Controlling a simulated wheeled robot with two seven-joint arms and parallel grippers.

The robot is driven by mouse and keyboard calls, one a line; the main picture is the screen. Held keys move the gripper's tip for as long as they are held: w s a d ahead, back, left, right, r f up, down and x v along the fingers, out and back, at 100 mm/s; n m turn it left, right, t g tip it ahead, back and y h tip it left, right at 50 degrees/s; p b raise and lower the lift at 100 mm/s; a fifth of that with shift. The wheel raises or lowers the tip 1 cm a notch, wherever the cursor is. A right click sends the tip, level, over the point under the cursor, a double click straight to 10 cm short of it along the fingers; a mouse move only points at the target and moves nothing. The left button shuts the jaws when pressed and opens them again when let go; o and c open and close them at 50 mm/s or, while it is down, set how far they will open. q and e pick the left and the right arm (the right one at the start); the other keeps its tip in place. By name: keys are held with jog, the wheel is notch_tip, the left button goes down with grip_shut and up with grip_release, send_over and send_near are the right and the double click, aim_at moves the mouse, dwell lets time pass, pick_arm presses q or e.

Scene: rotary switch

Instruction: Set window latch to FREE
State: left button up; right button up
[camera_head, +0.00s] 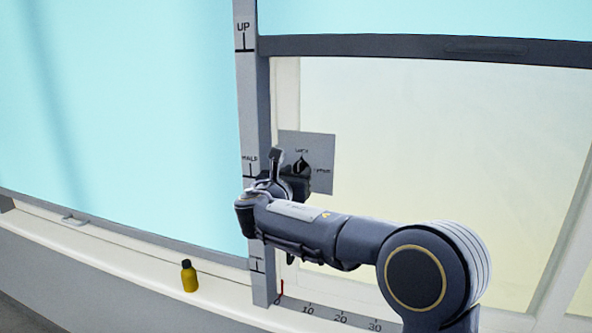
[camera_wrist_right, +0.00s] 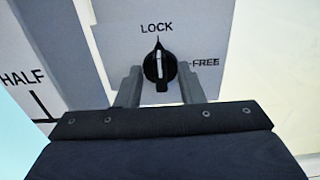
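The window latch is a black rotary knob (camera_wrist_right: 159,66) with a white pointer line, on a light grey plate (camera_head: 322,153). In the right wrist view its pointer is up at the LOCK label (camera_wrist_right: 157,28); the FREE label (camera_wrist_right: 205,62) is to its right. The knob also shows small in the head view (camera_head: 301,165), partly behind my gripper. My right gripper (camera_wrist_right: 160,84) is open, with one finger on each side of the knob's lower part. I cannot tell whether the fingers touch it. My left gripper is not in view.
A grey window post (camera_head: 252,105) with UP and HALF marks stands left of the plate. A yellow bottle (camera_head: 189,276) with a dark cap stands on the sill at lower left. A numbered scale (camera_head: 341,318) runs along the sill below my right arm.

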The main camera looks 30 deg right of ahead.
jog(key=shift+w+d, duration=0.15)
grip_shut()
jog(key=shift+f, duration=0.1)
